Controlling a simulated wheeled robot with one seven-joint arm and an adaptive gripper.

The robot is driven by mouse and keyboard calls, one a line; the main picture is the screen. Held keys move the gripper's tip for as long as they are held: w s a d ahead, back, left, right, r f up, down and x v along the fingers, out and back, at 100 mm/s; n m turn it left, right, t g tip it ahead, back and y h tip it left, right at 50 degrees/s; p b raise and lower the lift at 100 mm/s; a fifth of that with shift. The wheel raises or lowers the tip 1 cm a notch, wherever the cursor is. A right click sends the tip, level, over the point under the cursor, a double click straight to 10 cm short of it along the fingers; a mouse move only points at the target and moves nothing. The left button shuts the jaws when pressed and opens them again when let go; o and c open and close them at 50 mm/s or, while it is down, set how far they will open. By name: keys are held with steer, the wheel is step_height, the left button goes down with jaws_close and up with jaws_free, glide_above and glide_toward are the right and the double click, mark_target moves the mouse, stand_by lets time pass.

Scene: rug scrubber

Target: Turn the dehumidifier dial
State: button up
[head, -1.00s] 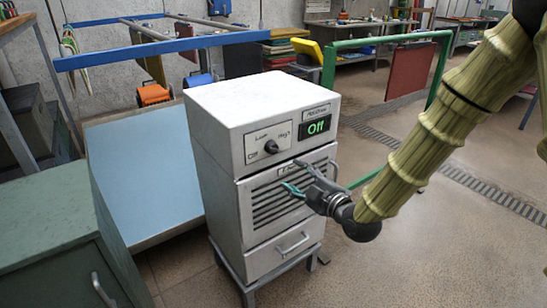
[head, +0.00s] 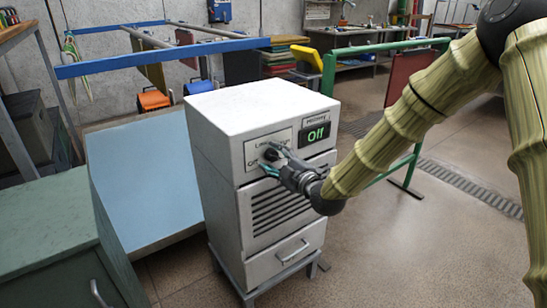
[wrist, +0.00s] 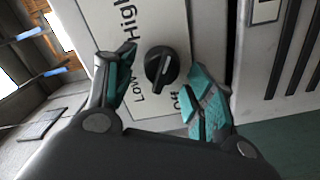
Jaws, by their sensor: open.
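The dehumidifier (head: 262,105) is a white cabinet on a grey stand, with a green display (head: 316,133) reading "Off". Its black dial (wrist: 167,67) sits on a panel marked "Off", "Low" and "High" in the wrist view. In the head view the dial (head: 271,154) is partly hidden by my gripper. My gripper (head: 274,164) is at the front of the panel, open, with teal-padded fingers. In the wrist view the gripper fingers (wrist: 163,85) stand on either side of the dial, and no contact with it shows.
A green cabinet (head: 45,225) stands at the front left. A blue sloped panel (head: 145,185) stands left of the dehumidifier. A green frame (head: 370,48) with a red board stands behind my arm.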

steer(key=shift+w+a, duration=0.2)
steer(key=shift+c, duration=0.3)
steer(key=c, duration=0.9)
